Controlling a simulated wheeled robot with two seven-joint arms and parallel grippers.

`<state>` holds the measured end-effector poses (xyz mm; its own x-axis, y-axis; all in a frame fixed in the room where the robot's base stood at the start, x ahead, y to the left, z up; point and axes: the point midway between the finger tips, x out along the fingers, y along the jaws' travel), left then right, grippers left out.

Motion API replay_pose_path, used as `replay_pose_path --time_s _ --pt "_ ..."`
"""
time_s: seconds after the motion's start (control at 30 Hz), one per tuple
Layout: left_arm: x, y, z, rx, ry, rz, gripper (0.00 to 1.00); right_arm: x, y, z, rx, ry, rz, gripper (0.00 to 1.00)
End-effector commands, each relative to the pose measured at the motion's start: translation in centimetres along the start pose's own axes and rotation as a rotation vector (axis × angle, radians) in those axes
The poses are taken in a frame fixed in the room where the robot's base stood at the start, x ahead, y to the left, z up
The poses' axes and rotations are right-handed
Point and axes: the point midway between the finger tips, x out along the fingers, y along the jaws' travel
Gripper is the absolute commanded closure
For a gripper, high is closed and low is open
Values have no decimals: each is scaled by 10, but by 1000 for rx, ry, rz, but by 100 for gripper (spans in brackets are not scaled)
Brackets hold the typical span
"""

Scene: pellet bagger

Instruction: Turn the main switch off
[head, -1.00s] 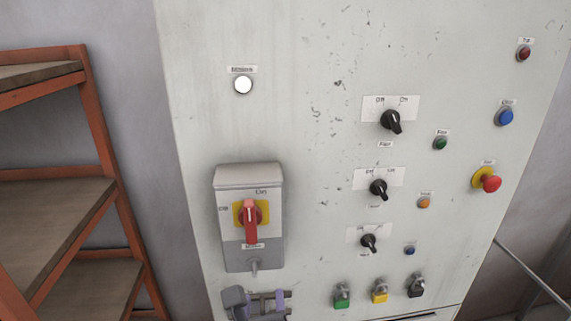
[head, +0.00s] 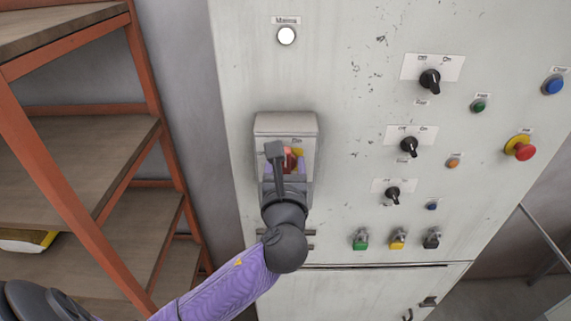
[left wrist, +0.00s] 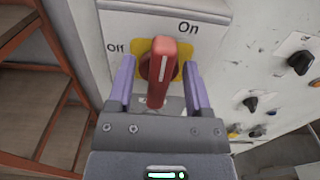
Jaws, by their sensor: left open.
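The main switch is a red rotary handle (left wrist: 163,70) on a yellow plate (left wrist: 187,49), in a grey box (head: 285,124) on the cabinet front. In the left wrist view the handle stands nearly upright in the picture, with "Off" at its upper left and "On" at its upper right. My left gripper (left wrist: 160,85) is open, with one purple finger on each side of the handle. I cannot tell whether either finger touches it. In the head view my left gripper (head: 284,170) hides most of the handle. My right gripper is not in view.
The pale cabinet (head: 350,100) carries black selector knobs (head: 430,80), a red emergency button (head: 525,152), several small buttons and coloured padlocks (head: 398,240) right of the switch. A white lamp (head: 286,36) is above it. An orange-framed shelf (head: 140,60) stands close on the left.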

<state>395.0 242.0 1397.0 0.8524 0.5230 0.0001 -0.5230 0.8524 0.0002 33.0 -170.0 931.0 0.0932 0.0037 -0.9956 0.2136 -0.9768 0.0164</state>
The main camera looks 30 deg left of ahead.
Motion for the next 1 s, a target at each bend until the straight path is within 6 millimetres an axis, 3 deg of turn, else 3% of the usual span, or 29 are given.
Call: replay_pose_path --time_s 0.03,0.3,0.67,1.0 --pt "0 0 0 0 0 0 42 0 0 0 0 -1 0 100" --pt "0 0 0 0 1 0 99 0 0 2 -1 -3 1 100" --pt "-1 1 0 -60 3 1 100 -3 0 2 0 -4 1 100" --pt "-1 4 -1 -323 3 1 100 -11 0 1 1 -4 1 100"
